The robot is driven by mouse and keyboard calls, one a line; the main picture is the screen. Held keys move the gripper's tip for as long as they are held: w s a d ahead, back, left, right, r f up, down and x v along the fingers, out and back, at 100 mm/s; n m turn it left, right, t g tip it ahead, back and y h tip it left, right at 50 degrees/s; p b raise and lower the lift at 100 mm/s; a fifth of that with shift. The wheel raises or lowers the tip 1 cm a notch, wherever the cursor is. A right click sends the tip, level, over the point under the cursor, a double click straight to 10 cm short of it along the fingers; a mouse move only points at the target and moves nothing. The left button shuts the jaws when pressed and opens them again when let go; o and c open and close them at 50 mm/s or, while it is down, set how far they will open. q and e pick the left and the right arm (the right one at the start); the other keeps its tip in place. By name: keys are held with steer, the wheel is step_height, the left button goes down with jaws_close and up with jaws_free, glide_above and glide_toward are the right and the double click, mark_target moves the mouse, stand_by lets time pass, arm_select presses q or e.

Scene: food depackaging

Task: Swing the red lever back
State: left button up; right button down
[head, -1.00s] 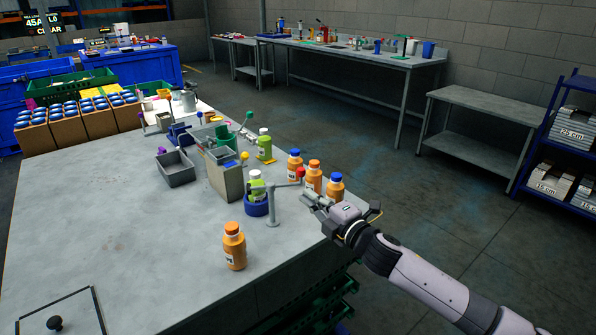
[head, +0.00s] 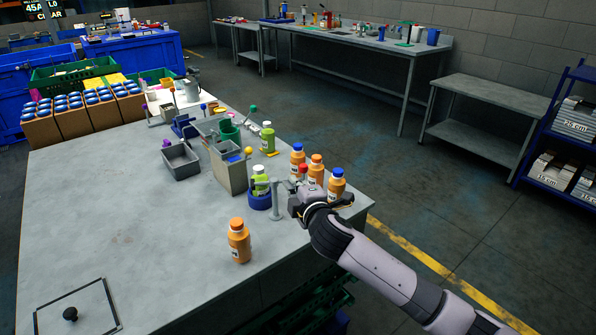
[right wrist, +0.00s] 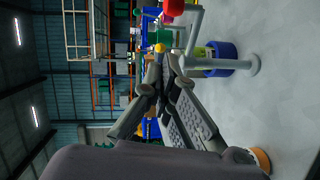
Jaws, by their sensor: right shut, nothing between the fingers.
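The lever is a grey post (head: 276,205) with a side arm ending in a red knob (head: 303,169). It stands beside a blue round holder (head: 260,200) with a green bottle (head: 260,183) in it. My right gripper (head: 294,200) is close to the right side of the post, below the red knob; its fingers are partly hidden in the head view. In the right wrist view the gripper (right wrist: 163,78) is shut and empty. The red knob (right wrist: 173,8) and grey post (right wrist: 250,64) show there, apart from the fingertips. My left gripper is out of view.
Several orange bottles stand near, one in front (head: 239,245) and others behind the gripper (head: 316,168). A grey bin (head: 181,162) and a box with a yellow ball lever (head: 248,152) stand left. The table's front left (head: 130,210) is mostly clear.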

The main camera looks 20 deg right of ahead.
mark_target(301, 170)
steer(key=w+d, duration=0.1)
steer(key=w+d+p, duration=0.1)
steer(key=w, duration=0.1)
steer(key=w+d+f, duration=0.1)
steer(key=w, duration=0.1)
steer(key=shift+w, duration=0.1)
stand_by(0.3)
steer(key=shift+w+d+p, duration=0.4)
steer(key=shift+w+d, duration=0.2)
steer(key=shift+d, duration=0.05)
steer(key=shift+s, duration=0.1)
